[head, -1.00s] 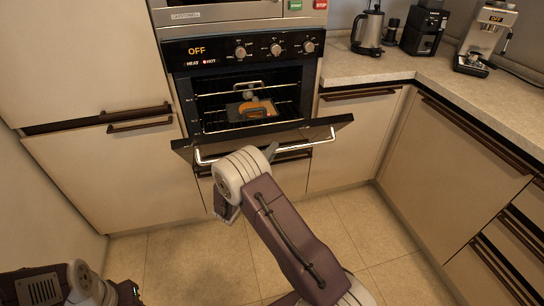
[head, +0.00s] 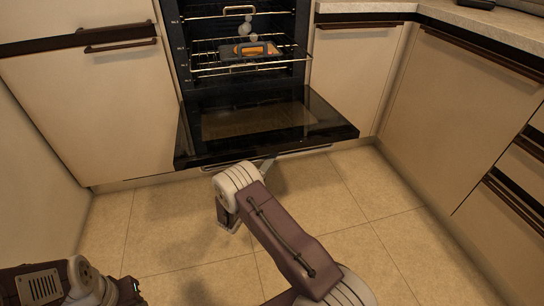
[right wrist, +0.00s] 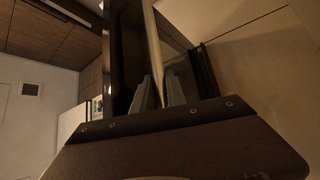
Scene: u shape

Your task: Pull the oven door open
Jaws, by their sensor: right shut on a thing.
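The black oven door (head: 250,125) is hinged down and lies almost flat in front of the oven cavity in the head view. My right gripper (head: 266,163) is at the door's front edge, partly hidden by my own wrist. In the right wrist view my right gripper (right wrist: 160,92) is shut on the pale metal door handle (right wrist: 153,45), which runs between its fingers.
Inside the oven, a wire rack (head: 215,63) holds a dark tray (head: 233,50) with orange food on it. Cabinets (head: 95,100) stand on the left, and drawers (head: 515,210) on the right. The tiled floor (head: 345,215) in front is clear.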

